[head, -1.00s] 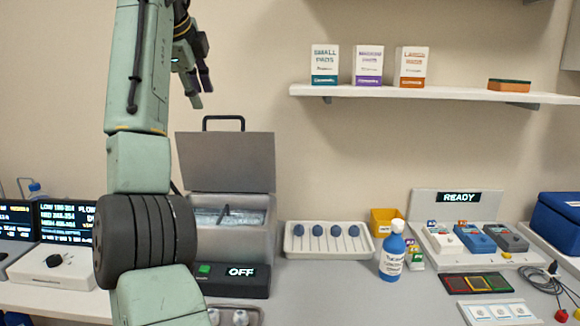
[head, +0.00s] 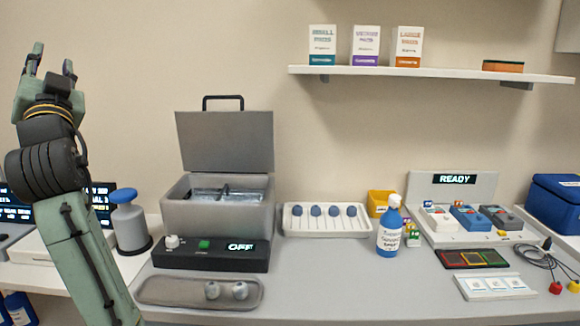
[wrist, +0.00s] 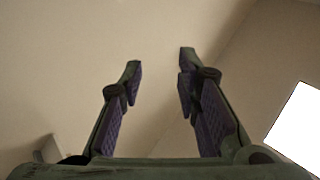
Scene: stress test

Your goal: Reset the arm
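My gripper (head: 50,66) is raised at the upper left of the head view, fingers pointing up, well above the bench. In the wrist view my gripper (wrist: 160,85) has its two purple-padded fingers spread apart with nothing between them. Only bare wall and ceiling show behind the fingers there. My arm rises along the left side of the head view and hides part of the dark displays behind it.
An open-lidded grey box (head: 228,205) stands behind a control panel (head: 185,255) reading OFF. A grey tray (head: 160,291) lies in front. A blue-capped canister (head: 130,222) stands near my arm. A blue bottle (head: 390,230), white rack (head: 292,222) and READY station (head: 470,210) are rightward. A shelf (head: 430,72) holds boxes.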

